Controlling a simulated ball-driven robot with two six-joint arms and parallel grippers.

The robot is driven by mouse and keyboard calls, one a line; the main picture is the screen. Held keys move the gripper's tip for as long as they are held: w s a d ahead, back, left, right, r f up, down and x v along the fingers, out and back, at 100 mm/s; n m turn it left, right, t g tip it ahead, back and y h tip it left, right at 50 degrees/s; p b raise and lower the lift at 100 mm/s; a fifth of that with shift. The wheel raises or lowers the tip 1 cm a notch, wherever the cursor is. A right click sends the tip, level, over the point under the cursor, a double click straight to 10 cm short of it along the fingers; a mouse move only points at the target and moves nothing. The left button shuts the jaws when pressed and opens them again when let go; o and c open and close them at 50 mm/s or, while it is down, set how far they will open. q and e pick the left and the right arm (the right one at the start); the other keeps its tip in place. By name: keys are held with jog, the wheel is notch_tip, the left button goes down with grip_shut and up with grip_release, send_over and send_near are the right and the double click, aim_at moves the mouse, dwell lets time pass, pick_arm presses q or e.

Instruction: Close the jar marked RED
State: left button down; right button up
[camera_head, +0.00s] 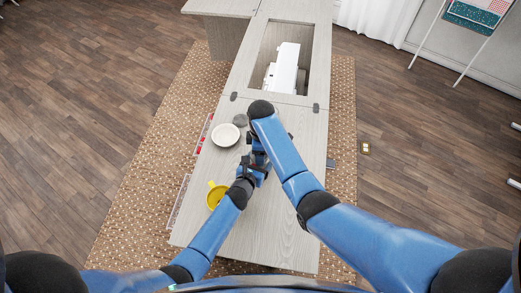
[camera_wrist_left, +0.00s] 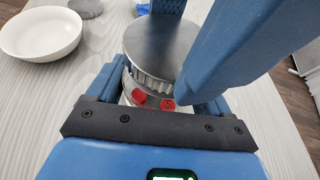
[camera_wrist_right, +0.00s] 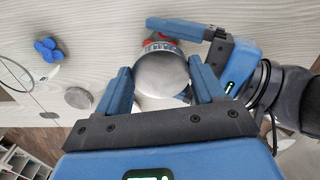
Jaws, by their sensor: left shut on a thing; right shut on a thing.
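A clear jar (camera_wrist_left: 128,97) with red pieces showing through its wall stands upright between the fingers of my left gripper (camera_wrist_left: 150,92), which is shut on it. A round grey metal lid (camera_wrist_left: 165,45) with a ridged edge is on top of the jar's mouth. I cannot tell whether it is screwed down. My right gripper (camera_wrist_right: 162,88) is shut on the lid, one finger on each side. In the head view the two grippers meet over the table and my arms mostly hide the jar and lid. No lettering on the jar is readable.
A white bowl (camera_head: 225,135), a grey disc (camera_head: 240,120) and a yellow mug (camera_head: 214,198) stand on the left part of the cabinet top (camera_head: 265,235). A blue lobed object (camera_wrist_right: 48,50) lies near the disc. A white sewing machine (camera_head: 286,68) sits in the far recess. The near end is clear.

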jog(key=m, duration=0.6)
jog(key=shift+s, duration=0.1)
jog(key=o, duration=0.9)
jog(key=shift+o, duration=0.4)
jog(key=shift+s+a, duration=0.1)
jog(key=shift+s, duration=0.1)
jog(key=shift+r, duration=2.3)
jog(key=shift+c, duration=0.3)
